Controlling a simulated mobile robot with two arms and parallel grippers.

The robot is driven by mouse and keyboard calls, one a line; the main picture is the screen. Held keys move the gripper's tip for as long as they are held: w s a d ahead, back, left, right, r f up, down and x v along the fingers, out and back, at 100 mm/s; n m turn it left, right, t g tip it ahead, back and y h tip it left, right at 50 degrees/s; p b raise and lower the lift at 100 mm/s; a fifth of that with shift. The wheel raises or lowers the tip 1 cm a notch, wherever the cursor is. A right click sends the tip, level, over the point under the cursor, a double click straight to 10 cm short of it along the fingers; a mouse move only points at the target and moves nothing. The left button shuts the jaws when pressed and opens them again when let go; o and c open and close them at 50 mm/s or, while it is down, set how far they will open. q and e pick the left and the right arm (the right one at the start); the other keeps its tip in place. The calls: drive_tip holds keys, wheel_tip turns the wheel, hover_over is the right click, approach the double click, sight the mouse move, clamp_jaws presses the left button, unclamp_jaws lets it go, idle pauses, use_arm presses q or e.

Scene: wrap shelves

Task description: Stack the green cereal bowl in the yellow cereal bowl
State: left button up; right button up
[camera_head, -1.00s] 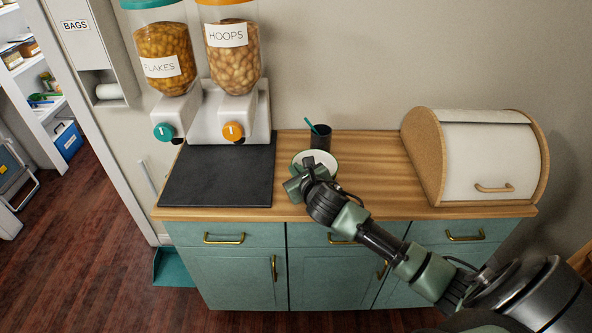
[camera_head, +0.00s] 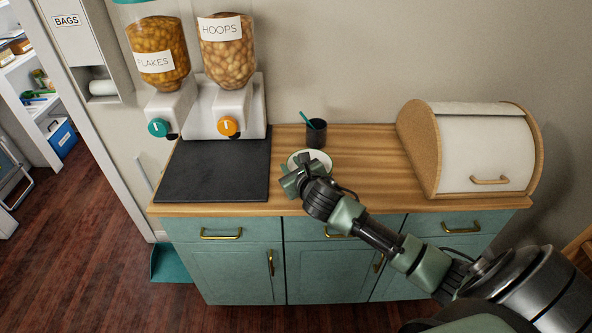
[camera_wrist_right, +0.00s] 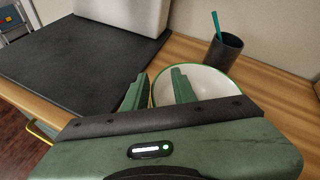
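The green cereal bowl (camera_head: 322,160), white inside with a green rim, stands on the wooden counter, partly hidden behind my right gripper. It also shows in the right wrist view (camera_wrist_right: 222,88). My right gripper (camera_head: 291,166) is at the bowl's near left side. In the right wrist view its two fingers (camera_wrist_right: 158,85) are apart, with the bowl's left rim between them. One finger is over the inside of the bowl and the other is outside it. I cannot tell whether they touch the rim. I see no yellow cereal bowl. My left gripper is out of view.
A dark cup (camera_head: 316,134) with a teal utensil stands just behind the bowl. A black mat (camera_head: 215,175) lies left, with two cereal dispensers (camera_head: 228,108) behind it. A bread box (camera_head: 480,150) stands at the right. The counter between bowl and bread box is clear.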

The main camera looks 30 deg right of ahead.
drive_tip(key=shift+s+r, duration=0.15)
drive_tip(key=shift+r, duration=0.3)
drive_tip(key=v, duration=1.1)
drive_tip(key=shift+s+b, duration=0.35)
drive_tip(key=shift+b, duration=0.05)
drive_tip(key=shift+a, duration=0.1)
drive_tip(key=a+f+m+g+y, duration=0.1)
drive_tip(key=a+f+m, duration=0.1)
drive_tip(key=f+m, duration=0.55)
drive_tip(key=a+f+m+g+y, duration=0.1)
drive_tip(key=a+f+m+y, duration=0.15)
drive_tip(key=f+m, duration=0.45)
drive_tip(key=s+f+m+g, duration=0.2)
drive_tip(key=s+f+m, duration=0.3)
drive_tip(key=f, duration=0.7)
drive_tip(key=s+f+m+g, duration=0.2)
drive_tip(key=s+f+m, duration=0.25)
drive_tip(key=f, duration=0.65)
drive_tip(key=s+a+f+m+g, duration=0.1)
drive_tip(key=s+f+m+g, duration=0.1)
drive_tip(key=s+f, duration=0.4)
drive_tip(key=s+a+f+m+g, duration=0.2)
drive_tip(key=s+f+m, duration=0.3)
drive_tip(key=s, duration=1.1)
drive_tip(key=s+a+f+m+g, duration=0.1)
drive_tip(key=s+f+m+g, duration=0.1)
drive_tip(key=s+f, duration=0.6)
drive_tip(key=s+m, duration=0.1)
drive_tip(key=s, duration=0.2)
drive_tip(key=shift+a+f, duration=0.4)
